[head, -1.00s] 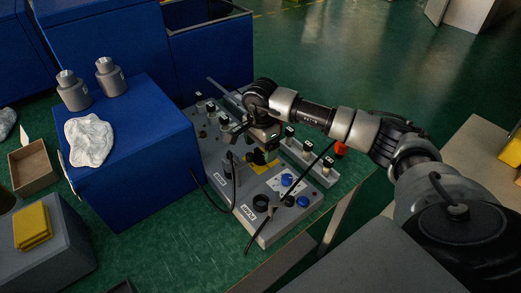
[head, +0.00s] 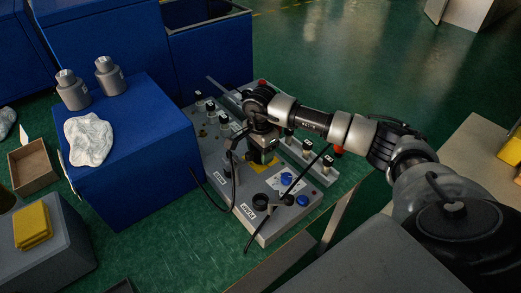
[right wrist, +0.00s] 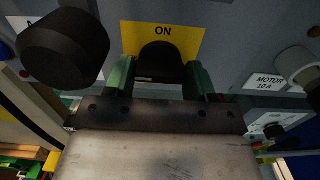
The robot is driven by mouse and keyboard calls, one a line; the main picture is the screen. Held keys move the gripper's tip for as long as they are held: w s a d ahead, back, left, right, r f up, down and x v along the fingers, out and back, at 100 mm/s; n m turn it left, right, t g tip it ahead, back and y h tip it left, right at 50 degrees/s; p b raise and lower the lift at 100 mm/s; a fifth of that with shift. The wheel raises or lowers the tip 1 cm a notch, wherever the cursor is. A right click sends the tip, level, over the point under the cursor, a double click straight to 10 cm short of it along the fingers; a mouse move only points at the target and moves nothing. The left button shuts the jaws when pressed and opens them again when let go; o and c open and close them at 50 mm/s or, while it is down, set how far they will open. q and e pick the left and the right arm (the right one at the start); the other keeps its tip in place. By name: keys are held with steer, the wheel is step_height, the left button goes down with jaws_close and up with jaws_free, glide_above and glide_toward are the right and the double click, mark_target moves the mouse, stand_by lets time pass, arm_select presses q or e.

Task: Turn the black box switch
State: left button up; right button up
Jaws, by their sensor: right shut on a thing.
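A black switch (right wrist: 160,62) sits in front of a yellow ON label (right wrist: 163,33) in the right wrist view. The green fingers of my right gripper (right wrist: 158,78) are on both sides of it, shut on it. In the head view the right gripper (head: 262,156) points down onto the grey control panel (head: 228,180), and hides the switch. The yellow label (head: 260,167) shows partly beside it. My left gripper is not in view.
A large black knob (right wrist: 64,48) is close to the left of the gripper in the wrist view. Blue buttons (head: 287,179), black cables and several plugs crowd the panel. A blue box (head: 135,170) stands left of it.

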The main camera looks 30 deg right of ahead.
steer(key=m+b, duration=0.1)
steer(key=m, duration=0.7)
steer(key=shift+m, duration=0.3)
steer(key=m, duration=0.4)
steer(key=shift+r+b, duration=0.1)
steer(key=shift+b, duration=0.2)
steer(key=m, duration=0.5)
steer(key=shift+m, duration=0.3)
steer(key=o, duration=0.9)
